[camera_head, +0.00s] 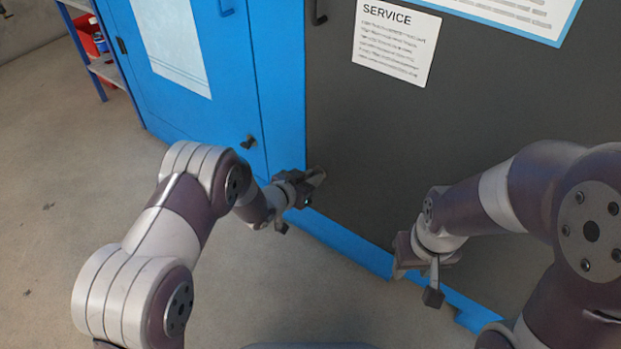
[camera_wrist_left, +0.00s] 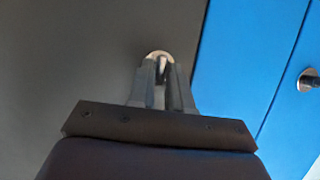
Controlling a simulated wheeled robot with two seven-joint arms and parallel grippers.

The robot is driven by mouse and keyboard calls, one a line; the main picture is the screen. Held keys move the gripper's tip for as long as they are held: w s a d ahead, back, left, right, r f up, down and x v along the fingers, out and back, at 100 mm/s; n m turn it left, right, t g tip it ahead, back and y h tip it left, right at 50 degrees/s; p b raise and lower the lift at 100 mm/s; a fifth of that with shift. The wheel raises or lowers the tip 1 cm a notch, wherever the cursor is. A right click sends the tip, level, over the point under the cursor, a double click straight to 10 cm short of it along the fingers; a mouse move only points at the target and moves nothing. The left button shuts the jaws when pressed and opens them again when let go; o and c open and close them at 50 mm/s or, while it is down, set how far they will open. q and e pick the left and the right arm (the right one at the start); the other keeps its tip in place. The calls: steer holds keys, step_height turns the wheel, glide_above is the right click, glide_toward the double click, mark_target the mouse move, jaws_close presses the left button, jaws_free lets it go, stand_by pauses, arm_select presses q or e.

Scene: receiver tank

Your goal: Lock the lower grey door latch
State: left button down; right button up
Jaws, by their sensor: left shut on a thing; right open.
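The lower grey door latch shows in the left wrist view as a pale round base (camera_wrist_left: 159,54) with a small lever between my fingers, on the dark grey door (camera_head: 365,130). My left gripper (camera_head: 317,177) is at the door's lower left edge, beside the blue frame. In the left wrist view my left gripper (camera_wrist_left: 161,85) is shut on the latch lever, which looks roughly in line with the fingers. In the head view the gripper mostly hides this latch. My right gripper (camera_head: 404,258) is open and empty, low in front of the grey door.
An upper grey door latch (camera_head: 317,13) is near the top edge. A shelf (camera_head: 108,70) with red bins stands far left. The floor (camera_head: 60,220) is clear.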

arm_select(q)
steer(key=shift+s+d+f+m+t+y, duration=0.2)
steer(key=shift+m+t+y, duration=0.65)
steer(key=shift+m, duration=1.4)
steer(key=shift+s+d+f+m+t+y, duration=0.1)
steer(key=shift+f+m+t+y, duration=0.15)
steer(key=shift+m+t, duration=1.55)
steer(key=shift+s+d+f+m+t+y, duration=0.15)
steer(key=shift+m+t+y, duration=0.5)
steer(key=shift+m, duration=2)
steer(key=c, duration=1.2)
jaws_free()
steer(key=shift+w, duration=0.1)
steer(key=shift+p, duration=0.3)
